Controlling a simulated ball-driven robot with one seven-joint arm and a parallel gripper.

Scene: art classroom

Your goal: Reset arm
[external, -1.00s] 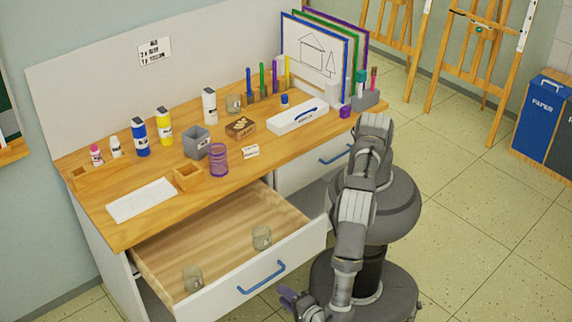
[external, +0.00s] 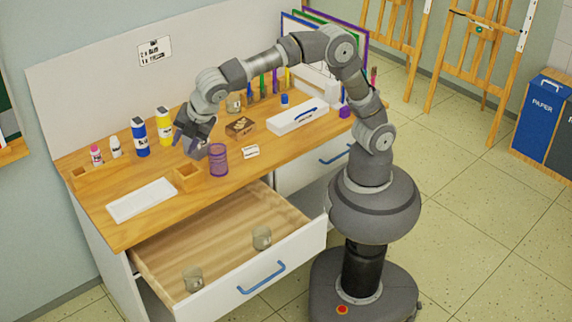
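My arm is raised and reaches left across the wooden desk (external: 125,232). My gripper (external: 188,143) points down over the desk, beside the yellow-labelled bottle (external: 163,126) and behind the small wooden box (external: 187,178). Its dark fingers look spread apart. They cover the spot of the grey square cup, so I cannot tell whether they touch it. The purple mesh cup (external: 218,160) stands just right of the gripper.
The blue-labelled bottle (external: 140,137) stands left of the gripper. The drawer (external: 215,230) is pulled out, with two glass jars inside. A white box (external: 297,118) and a wooden tray (external: 241,127) lie to the right. The floor right of my base is clear.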

